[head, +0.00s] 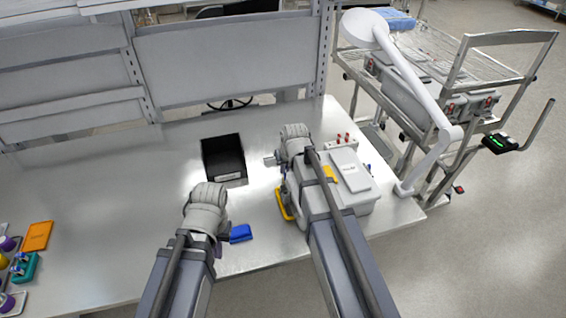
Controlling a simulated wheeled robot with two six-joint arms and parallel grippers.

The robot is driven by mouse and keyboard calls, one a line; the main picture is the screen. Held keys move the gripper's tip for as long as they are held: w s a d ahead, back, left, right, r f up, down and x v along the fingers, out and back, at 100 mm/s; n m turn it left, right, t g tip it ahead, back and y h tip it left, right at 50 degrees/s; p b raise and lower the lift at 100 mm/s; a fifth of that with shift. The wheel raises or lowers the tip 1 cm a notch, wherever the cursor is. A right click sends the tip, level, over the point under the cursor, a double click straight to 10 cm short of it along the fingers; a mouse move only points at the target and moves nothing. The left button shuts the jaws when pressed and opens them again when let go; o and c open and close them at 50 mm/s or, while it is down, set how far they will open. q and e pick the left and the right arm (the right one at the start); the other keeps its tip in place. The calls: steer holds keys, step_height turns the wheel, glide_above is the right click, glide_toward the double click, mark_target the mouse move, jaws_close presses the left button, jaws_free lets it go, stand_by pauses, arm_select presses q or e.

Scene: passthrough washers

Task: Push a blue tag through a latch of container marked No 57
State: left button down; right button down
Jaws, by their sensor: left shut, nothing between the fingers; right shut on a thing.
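A light grey lidded container (361,196) stands at the right end of the table, partly hidden by my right arm. The marking on its white lid label (349,169) is too small to read. Something small and blue (368,167) shows at its right side; I cannot tell if it is a tag. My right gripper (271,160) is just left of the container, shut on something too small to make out. My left gripper (221,228) is shut and empty, over the table left of the container and close to a blue item (240,233). Its fingertips are mostly hidden.
An open black bin (223,158) stands behind my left gripper. A yellow item (284,205) lies beside my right arm. Red pegs (343,138) stand behind the container, and a white lamp (413,90) rises at its right. The table's left middle is clear.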

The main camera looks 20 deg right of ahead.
steer(key=shift+s, duration=0.15)
steer(key=shift+f, duration=0.15)
steer(key=shift+f+b, duration=0.55)
steer(key=shift+b, duration=0.2)
step_height(320, 180, down, 4)
steer(key=b, duration=0.4)
steer(key=shift+s, duration=0.2)
steer(key=shift+f, duration=0.2)
stand_by(0.4)
steer(key=shift+f+b, duration=0.4)
steer(key=shift+b, duration=0.25)
steer(key=shift+s+a+f, duration=0.1)
steer(key=shift+s+f, duration=0.05)
steer(key=shift+s, duration=0.15)
